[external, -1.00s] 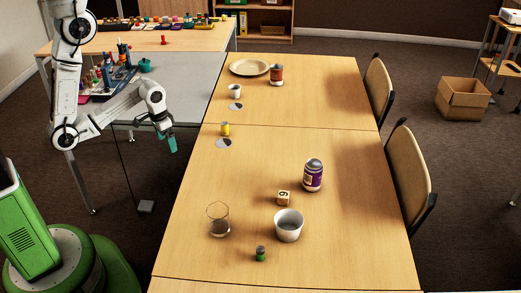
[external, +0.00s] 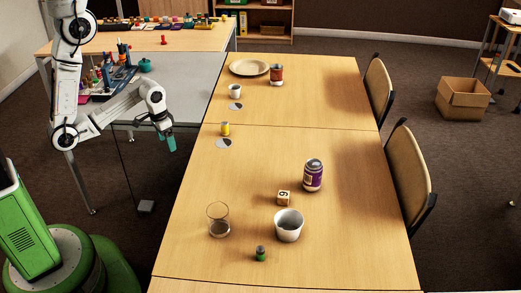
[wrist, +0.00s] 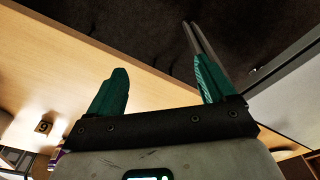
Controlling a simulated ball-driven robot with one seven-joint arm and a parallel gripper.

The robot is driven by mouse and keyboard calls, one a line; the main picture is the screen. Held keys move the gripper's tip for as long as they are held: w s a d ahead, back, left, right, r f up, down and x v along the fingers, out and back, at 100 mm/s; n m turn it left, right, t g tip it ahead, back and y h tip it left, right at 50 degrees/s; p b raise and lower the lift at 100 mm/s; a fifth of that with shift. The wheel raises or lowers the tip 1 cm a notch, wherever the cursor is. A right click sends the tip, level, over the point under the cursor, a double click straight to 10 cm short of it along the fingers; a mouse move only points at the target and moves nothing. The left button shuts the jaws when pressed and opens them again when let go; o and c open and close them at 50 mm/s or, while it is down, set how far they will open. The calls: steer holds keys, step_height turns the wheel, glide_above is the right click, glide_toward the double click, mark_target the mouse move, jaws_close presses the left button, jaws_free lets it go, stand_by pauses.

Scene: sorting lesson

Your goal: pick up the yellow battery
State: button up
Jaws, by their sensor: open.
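The yellow battery (external: 225,129) stands upright on the wooden table near its left edge, in the external view. It has a yellow body and a grey top. My gripper (external: 170,143) hangs to the left of the table edge, apart from the battery and pointing down. In the wrist view its two teal fingers (wrist: 160,88) are spread apart with nothing between them. The battery cannot be made out in the wrist view.
Near the battery lie two grey-white discs (external: 224,143) and a white cup (external: 235,91). A glass (external: 218,220), white bowl (external: 288,226), purple jar (external: 313,175), number block (external: 283,198) and green battery (external: 261,254) stand nearer the front. The table's middle is clear.

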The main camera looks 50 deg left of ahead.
steer(key=c, duration=0.3)
step_height(320, 180, up, 3)
steer(key=n+g+y+p, duration=0.15)
steer(key=n+p, duration=0.25)
steer(key=n, duration=1.5)
glide_above(225, 123)
steer(key=shift+s+d+f+t+y, duration=0.1)
steer(key=shift+d+t+y, duration=0.15)
steer(key=shift+d, duration=0.2)
steer(key=shift+n, duration=0.3)
steer(key=shift+a+f+p, duration=0.15)
steer(key=shift+a+f, duration=0.1)
steer(key=shift+f, duration=1.5)
steer(key=shift+a+f+p, duration=0.1)
steer(key=shift+a+f, duration=0.15)
steer(key=shift+f, duration=1.5)
steer(key=shift+a+f+p, duration=0.15)
steer(key=shift+a+f, duration=0.1)
steer(key=shift+f, duration=1.5)
